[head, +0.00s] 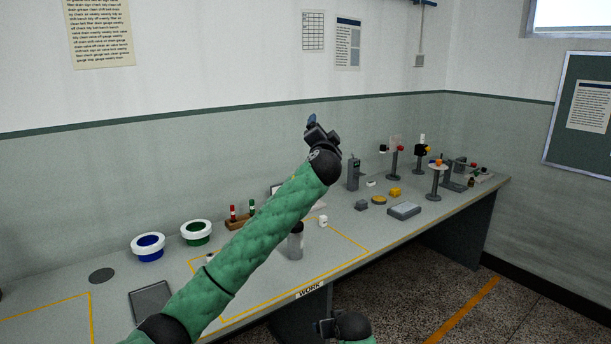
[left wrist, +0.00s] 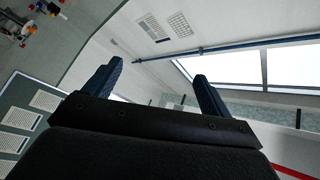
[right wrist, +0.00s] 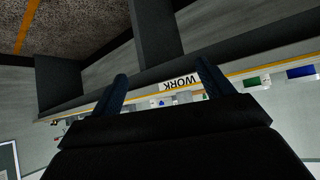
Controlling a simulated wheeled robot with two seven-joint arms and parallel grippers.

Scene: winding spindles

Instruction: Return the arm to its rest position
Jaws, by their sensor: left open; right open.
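My left arm crosses the head view from the lower left, in a green sleeve. Its gripper (head: 316,127) is raised above the bench, in front of the grey wall. In the left wrist view the left fingers (left wrist: 158,85) are spread with nothing between them. My right gripper (head: 322,327) is low at the bottom of the head view, in front of the bench's front edge.
The bench (head: 340,262) runs along the wall. On it are a blue-centred bowl (head: 148,247), a green-centred bowl (head: 196,233), a grey cylinder (head: 295,242) partly behind my left arm, a grey box (head: 404,210) and several small stands at the right. The floor (head: 510,300) at right is clear.

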